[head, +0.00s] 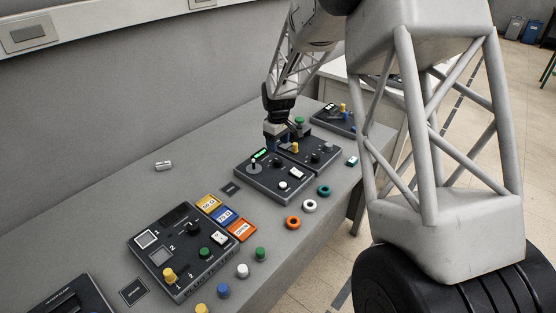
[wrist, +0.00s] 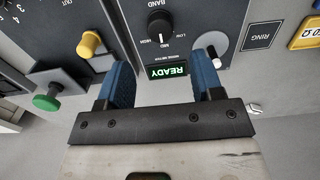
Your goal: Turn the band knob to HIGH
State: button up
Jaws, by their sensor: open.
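The black band knob (wrist: 160,27) is at the top of the wrist view, on a dark panel with a printed scale that includes HIGH and LOW. In the head view my gripper (head: 284,142) hangs over the back edge of the panel box (head: 267,185).
A silver lever (wrist: 215,59) is close to the right finger in the wrist view. A yellow knob (wrist: 89,44) and a green knob (wrist: 46,101) are on the left. In the head view, coloured rings and a larger panel (head: 181,276) occupy the bench nearer the camera.

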aim_at(278, 160)
jog(key=shift+f, duration=0.1)
jog(key=shift+f, duration=3.8)
jog(key=c, duration=0.9)
